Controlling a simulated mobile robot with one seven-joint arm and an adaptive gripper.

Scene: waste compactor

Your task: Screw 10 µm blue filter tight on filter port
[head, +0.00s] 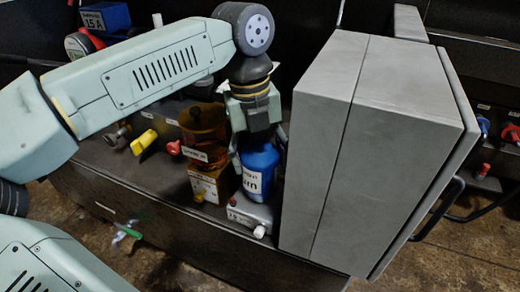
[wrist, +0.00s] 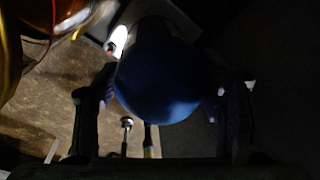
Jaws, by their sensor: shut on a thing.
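The blue filter (head: 259,166) is an upright cylinder with a white label, only part of which can be read. In the wrist view its round blue top (wrist: 160,85) lies between the two fingers. My gripper (head: 257,145) points down from above and is shut on the filter's upper part. In the wrist view my gripper (wrist: 162,95) has one finger on each side of the filter. A grey block with a white label (head: 240,216) is directly under the filter and looks like the port. The joint between filter and block is too small to judge, so I cannot tell how tight it is.
A large grey cabinet (head: 375,130) stands close on the right. An amber bowl (head: 204,133) above a yellow-brown box (head: 206,186) stands close on the left. A yellow handle (head: 144,142) and a red handle (head: 174,148) stick out farther left.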

